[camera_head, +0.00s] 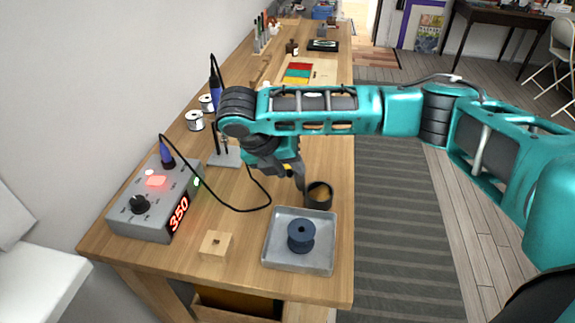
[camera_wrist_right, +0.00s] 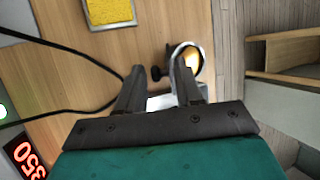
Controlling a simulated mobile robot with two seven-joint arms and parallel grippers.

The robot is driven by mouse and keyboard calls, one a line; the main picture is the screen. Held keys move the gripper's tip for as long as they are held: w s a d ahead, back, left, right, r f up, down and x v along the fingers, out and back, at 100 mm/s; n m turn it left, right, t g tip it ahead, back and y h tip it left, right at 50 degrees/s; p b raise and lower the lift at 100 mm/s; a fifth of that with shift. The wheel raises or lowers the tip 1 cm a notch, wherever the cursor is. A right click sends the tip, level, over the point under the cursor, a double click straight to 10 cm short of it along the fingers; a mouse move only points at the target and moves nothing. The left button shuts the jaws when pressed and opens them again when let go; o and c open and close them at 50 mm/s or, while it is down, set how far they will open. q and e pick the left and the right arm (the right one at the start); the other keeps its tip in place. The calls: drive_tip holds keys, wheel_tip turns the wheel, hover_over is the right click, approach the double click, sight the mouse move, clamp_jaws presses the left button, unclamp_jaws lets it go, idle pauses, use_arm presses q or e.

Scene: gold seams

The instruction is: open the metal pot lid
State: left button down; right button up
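A dark round pot (camera_head: 319,196) stands on the wooden bench, just behind the grey tray. Its top shows a brownish inside in the head view. In the right wrist view the pot (camera_wrist_right: 190,58) has a metallic rim and a golden inside, partly covered by my right finger. A small black knob (camera_wrist_right: 157,73) shows at the pot's left side, between my fingers; I cannot tell whether it belongs to the lid. My right gripper (camera_head: 300,184) points down at the pot's left side. Its fingers (camera_wrist_right: 158,78) are apart, with nothing visibly clamped. My left gripper is out of view.
A grey tray (camera_head: 275,255) holding a dark spool (camera_head: 301,235) lies in front of the pot. A wooden block (camera_head: 215,245) and a soldering station (camera_head: 155,200) with a looping black cable are to the left. A yellow sponge (camera_wrist_right: 107,11) lies beyond the gripper. The bench's right edge is close.

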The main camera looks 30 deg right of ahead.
clamp_jaws()
drive_tip(key=shift+s+d+r+t+y+p, duration=0.3)
drive_tip(key=shift+r+y+p, duration=0.2)
drive_tip(key=shift+p, duration=0.65)
drive_tip(key=shift+d+f, duration=0.1)
drive_tip(key=shift+f, duration=0.1)
drive_tip(key=shift+s+d+m+t+y, duration=0.15)
drive_tip(key=shift+m+t+y, duration=0.2)
drive_tip(key=shift+y, duration=0.25)
drive_tip(key=shift+o, duration=1.3)
unclamp_jaws()
